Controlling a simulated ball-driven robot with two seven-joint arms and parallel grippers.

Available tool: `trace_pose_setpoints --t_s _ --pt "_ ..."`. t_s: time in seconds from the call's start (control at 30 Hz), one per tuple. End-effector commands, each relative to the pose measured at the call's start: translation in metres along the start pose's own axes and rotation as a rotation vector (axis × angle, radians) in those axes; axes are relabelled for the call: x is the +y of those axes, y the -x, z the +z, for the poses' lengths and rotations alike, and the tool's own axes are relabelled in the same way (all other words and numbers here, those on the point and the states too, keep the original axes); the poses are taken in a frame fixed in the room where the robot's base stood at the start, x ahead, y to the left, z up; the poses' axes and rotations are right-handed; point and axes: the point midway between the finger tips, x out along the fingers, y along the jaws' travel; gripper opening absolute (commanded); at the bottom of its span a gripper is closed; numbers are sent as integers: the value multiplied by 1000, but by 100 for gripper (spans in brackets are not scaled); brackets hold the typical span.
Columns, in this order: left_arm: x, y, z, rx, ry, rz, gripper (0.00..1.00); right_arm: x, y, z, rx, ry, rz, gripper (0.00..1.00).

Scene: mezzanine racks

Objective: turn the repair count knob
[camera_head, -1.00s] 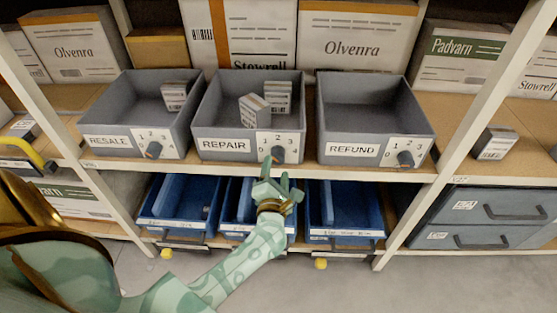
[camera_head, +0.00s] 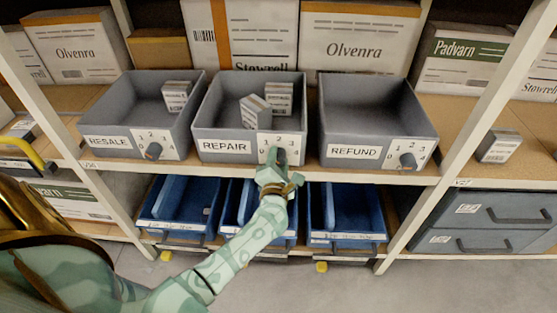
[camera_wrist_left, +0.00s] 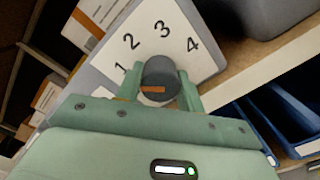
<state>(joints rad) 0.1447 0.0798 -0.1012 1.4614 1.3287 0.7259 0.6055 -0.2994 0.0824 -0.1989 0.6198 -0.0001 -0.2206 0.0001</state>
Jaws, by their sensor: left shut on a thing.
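The repair count knob is a dark round dial with an orange mark, and it shows best in the left wrist view (camera_wrist_left: 160,82). It sits on a white number plate (camera_head: 292,141) at the front of the grey bin labelled REPAIR (camera_head: 225,119). My left gripper (camera_head: 276,161) is at the knob, its two fingers on either side of it and shut on it; it fills the bottom of the left wrist view (camera_wrist_left: 160,95). The plate shows 1, 2, 3 and 4 around the knob. Two small boxes (camera_head: 256,112) are in the REPAIR bin. My right gripper is not in view.
The RESALE bin (camera_head: 108,115) with its knob (camera_head: 153,151) stands left, the REFUND bin (camera_head: 372,126) with its knob (camera_head: 407,161) right. Blue bins (camera_head: 344,237) sit on the shelf below. A slanted rack post (camera_head: 463,130) is at right.

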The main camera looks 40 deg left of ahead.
Motion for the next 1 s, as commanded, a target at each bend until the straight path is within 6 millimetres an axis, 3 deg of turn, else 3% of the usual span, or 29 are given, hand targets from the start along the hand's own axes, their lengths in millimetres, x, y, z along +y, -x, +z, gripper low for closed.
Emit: trace_pose_setpoints --t_s 0.37,1.0 --pt "2 0 2 2 -143 -4 15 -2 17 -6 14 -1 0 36" --pt "0 1 1 9 -643 -16 15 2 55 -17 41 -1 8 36"
